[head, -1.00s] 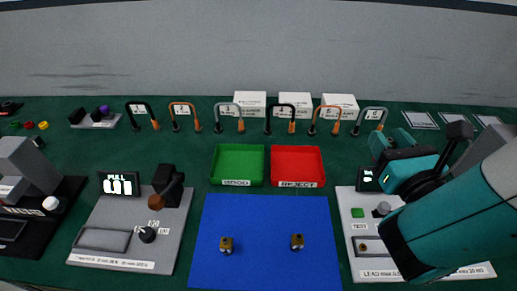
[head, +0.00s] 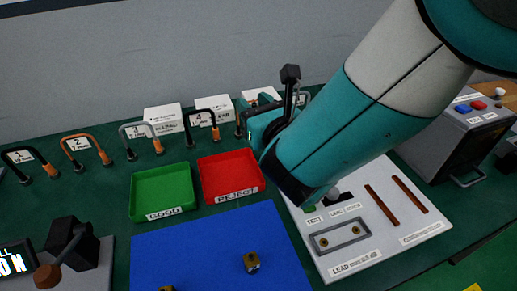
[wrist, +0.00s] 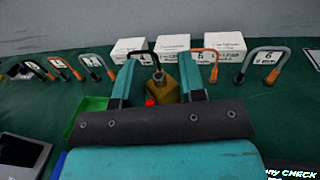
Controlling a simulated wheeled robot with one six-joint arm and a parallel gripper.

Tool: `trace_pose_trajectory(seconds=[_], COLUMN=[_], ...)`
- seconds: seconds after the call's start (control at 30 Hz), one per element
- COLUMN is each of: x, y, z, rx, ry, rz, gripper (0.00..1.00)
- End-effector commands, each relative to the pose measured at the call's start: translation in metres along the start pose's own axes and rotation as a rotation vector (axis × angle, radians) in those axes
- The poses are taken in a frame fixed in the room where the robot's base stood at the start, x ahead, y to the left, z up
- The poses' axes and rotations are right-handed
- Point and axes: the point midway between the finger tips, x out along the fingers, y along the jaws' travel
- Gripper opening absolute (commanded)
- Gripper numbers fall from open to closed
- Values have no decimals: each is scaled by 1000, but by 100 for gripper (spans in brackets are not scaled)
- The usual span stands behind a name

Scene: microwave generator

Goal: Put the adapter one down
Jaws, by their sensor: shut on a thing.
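My gripper (wrist: 158,82) is shut on a brass-yellow adapter (wrist: 164,90), which shows between the two teal fingers in the wrist view. In the head view my gripper (head: 266,120) is just right of the red REJECT tray (head: 230,177), at its back side, and the arm hides the held adapter. The green GOOD tray (head: 161,192) is left of the red tray. Both trays look empty where visible.
Numbered hooped leads, such as lead 4 (head: 201,124), stand behind the trays with white boxes (head: 214,105) behind them. A white test board (head: 372,225) is at the right, partly under my arm. A dark grey machine (head: 450,140) stands farther right.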

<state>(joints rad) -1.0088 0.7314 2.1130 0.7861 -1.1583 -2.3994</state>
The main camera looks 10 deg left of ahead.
Motion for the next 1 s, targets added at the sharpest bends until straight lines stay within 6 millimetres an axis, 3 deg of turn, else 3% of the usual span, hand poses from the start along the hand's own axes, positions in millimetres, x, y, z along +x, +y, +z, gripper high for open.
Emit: trace_pose_trajectory(seconds=[0.03, 0.1, 0.3, 0.47, 0.7, 1.0], x=[0, 0, 0, 0, 0, 0], y=[1, 1, 0, -1, -1, -1], z=[-27, -47, -87, -97, -134, -136], rx=[-2, -2, -1, 1, -1, 0], ry=[1, 1, -1, -2, -2, -3], rz=[2, 2, 0, 0, 0, -1], gripper=[11, 11, 11, 11, 11, 11])
